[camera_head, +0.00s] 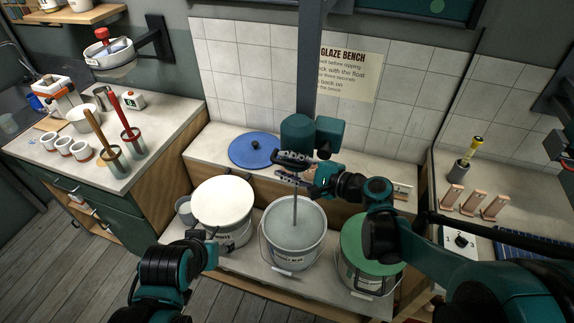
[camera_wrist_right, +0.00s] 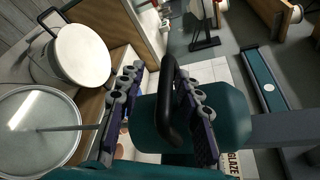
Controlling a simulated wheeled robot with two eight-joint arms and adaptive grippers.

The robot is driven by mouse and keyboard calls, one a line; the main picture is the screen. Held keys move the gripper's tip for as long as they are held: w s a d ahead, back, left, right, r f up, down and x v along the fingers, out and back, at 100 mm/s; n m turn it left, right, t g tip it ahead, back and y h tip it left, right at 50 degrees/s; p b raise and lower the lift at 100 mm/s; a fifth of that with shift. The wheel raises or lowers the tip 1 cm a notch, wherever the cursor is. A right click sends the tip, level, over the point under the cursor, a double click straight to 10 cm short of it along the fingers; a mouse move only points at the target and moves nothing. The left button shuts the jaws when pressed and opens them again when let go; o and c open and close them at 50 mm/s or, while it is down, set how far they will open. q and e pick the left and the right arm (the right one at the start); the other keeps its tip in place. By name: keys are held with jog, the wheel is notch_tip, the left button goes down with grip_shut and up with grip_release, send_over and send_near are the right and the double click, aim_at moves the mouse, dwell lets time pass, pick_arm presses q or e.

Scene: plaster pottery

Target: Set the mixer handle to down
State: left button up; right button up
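The mixer has a teal head (camera_head: 298,132) on a dark vertical column, and its rod reaches down into the middle bucket (camera_head: 292,245). In the right wrist view the teal head (camera_wrist_right: 228,112) fills the centre, with the black looped mixer handle (camera_wrist_right: 165,105) in front of it. My right gripper (camera_head: 294,171) is at the front of the mixer head. Its two fingers (camera_wrist_right: 158,108) stand apart on either side of the handle, with gaps showing, so it is open. My left gripper (camera_head: 213,242) hangs low beside the white-lidded bucket; its finger opening is unclear.
A white-lidded bucket (camera_head: 223,203) stands left of the middle bucket and a green-lidded one (camera_head: 371,241) right. A blue disc (camera_head: 254,150) lies on the bench behind. Side counters carry tools (camera_head: 131,138) and wooden-handled pieces (camera_head: 472,203).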

jog(key=v, duration=1.2)
jog(key=shift+w+f, duration=0.1)
jog(key=shift+f, duration=0.05)
jog(key=s+f+n+g+h+b, duration=0.1)
jog(key=s+f+n+g+h, duration=0.1)
jog(key=s+f+n+h, duration=0.55)
jog(key=s+d+f+n+h, duration=0.4)
jog(key=s+d+n+h, duration=0.1)
jog(key=d, duration=0.4)
jog(key=shift+n+b, duration=0.45)
jog(key=shift+n, duration=0.1)
jog(key=shift+a+f, duration=0.1)
